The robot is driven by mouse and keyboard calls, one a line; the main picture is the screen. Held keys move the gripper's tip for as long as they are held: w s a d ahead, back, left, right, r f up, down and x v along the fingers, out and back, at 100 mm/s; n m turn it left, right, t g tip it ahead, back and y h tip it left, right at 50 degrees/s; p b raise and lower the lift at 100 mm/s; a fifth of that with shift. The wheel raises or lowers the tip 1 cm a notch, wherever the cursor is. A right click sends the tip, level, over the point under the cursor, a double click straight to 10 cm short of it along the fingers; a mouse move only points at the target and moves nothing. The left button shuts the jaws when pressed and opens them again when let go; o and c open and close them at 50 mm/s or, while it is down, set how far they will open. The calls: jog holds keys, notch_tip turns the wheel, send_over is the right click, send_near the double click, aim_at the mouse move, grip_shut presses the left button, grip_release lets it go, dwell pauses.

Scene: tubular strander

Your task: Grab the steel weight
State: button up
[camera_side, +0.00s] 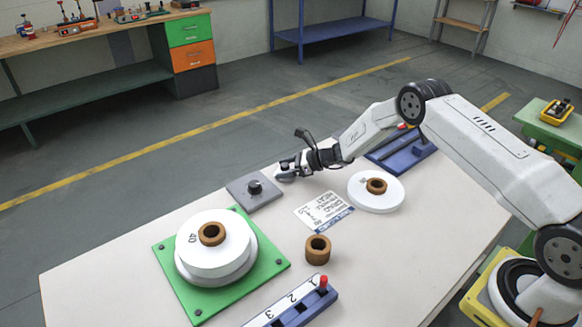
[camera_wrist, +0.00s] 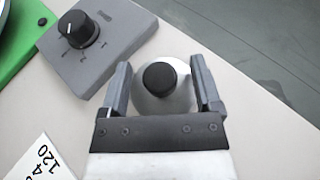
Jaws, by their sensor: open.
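The steel weight (camera_wrist: 176,102) appears in the wrist view as a pale, shiny round body with a black knob on top. It stands on the white table between the two fingers of my gripper (camera_wrist: 160,78). The fingers are apart, one on each side of the weight. A narrow gap seems to show on both sides, though contact low down cannot be told. In the side view my gripper (camera_side: 288,166) is low at the table's far edge, and the weight is mostly hidden by it.
A grey dial box (camera_side: 254,192) stands close to the left. A green plate (camera_side: 270,268) bears stacked white discs. A printed sheet (camera_side: 325,210), a brown ring (camera_side: 318,249), a white disc (camera_side: 358,203), a blue numbered rack (camera_side: 300,312) and a blue fixture (camera_side: 405,154) are also on the table.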

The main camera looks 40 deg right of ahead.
grip_shut()
jog(key=shift+r, duration=0.2)
jog(key=shift+r, duration=0.75)
jog(key=s+r, duration=1.1)
jog(key=s, duration=0.3)
jog(key=shift+r, duration=0.1)
dwell(0.4)
